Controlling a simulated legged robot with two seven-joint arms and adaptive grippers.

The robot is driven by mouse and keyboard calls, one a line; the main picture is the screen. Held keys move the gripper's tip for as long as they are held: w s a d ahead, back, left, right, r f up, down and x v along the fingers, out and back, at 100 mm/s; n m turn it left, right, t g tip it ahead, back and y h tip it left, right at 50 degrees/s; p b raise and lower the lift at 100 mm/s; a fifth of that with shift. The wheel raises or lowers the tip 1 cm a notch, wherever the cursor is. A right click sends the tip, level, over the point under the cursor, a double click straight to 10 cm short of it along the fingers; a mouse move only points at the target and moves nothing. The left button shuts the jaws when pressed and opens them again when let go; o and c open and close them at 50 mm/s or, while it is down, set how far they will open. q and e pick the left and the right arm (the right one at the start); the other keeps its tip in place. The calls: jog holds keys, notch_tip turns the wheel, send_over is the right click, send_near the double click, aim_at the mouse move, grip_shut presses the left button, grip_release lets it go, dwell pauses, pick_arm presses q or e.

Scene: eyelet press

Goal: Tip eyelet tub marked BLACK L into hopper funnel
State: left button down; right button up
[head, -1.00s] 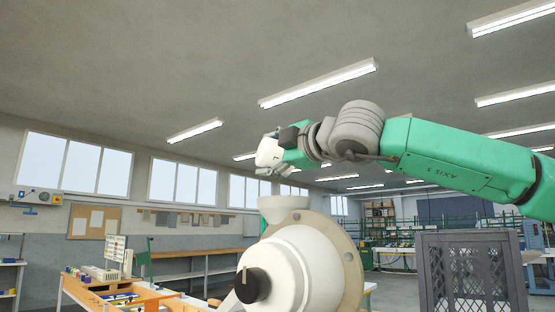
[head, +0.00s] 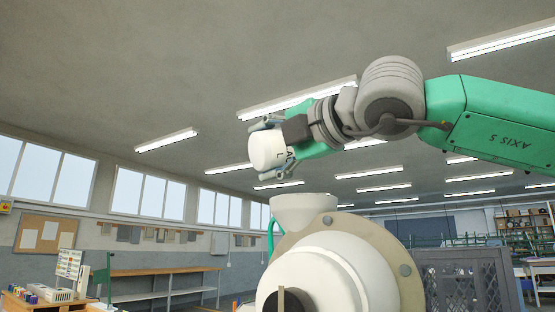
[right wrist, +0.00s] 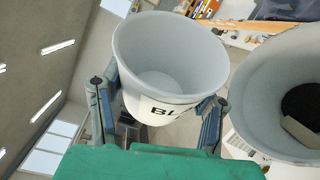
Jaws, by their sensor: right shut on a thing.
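The white tub (head: 266,151) is held in the air above and slightly left of the hopper funnel in the head view. Its dark lettering is partly visible, and "BL" reads in the right wrist view (right wrist: 165,84). My right gripper (head: 277,150) is shut on the tub, with one finger on each side in the right wrist view (right wrist: 160,105). The tub's visible inside is pale and looks empty. The white hopper funnel (head: 303,203) sits on top of the press. In the right wrist view the funnel (right wrist: 252,85) is beside the tub and holds a dark mass. My left gripper is out of view.
The white rounded press body (head: 330,275) with its tan flange (head: 395,245) stands below the funnel. A dark grey mesh crate (head: 462,285) is at the right. Workbenches (head: 165,285) stand farther back. The air left of the tub is clear.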

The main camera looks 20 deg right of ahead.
jog(key=shift+d+f+n+h+p, duration=0.2)
jog(key=shift+d+n+p, duration=0.35)
jog(key=shift+p, duration=0.85)
jog(key=shift+d+f+n+h+p, duration=0.25)
jog(key=shift+n+p, duration=0.4)
jog(key=shift+p, duration=0.7)
jog(key=a+n+p, duration=0.1)
jog(key=p, duration=0.2)
jog(key=a+f+n+g+h+p, duration=0.1)
jog(key=n+p, duration=0.1)
jog(key=shift+f+p, duration=0.15)
jog(key=shift+p, duration=0.25)
jog(key=d+n+p, duration=0.1)
jog(key=d+f+n+h+p, duration=0.1)
jog(key=n+p, duration=0.1)
jog(key=d+f+n+h+p, duration=0.1)
jog(key=shift+n+g+h+p, duration=0.25)
jog(key=shift+n+g+p, duration=0.05)
jog(key=shift+n+p, duration=0.1)
jog(key=shift+d+f+n+h, duration=0.2)
jog(key=shift+f+n+h, duration=0.1)
jog(key=shift+f+n, duration=0.15)
jog(key=shift+w+a, duration=0.1)
jog(key=shift+a, duration=0.4)
jog(key=shift+d, duration=0.15)
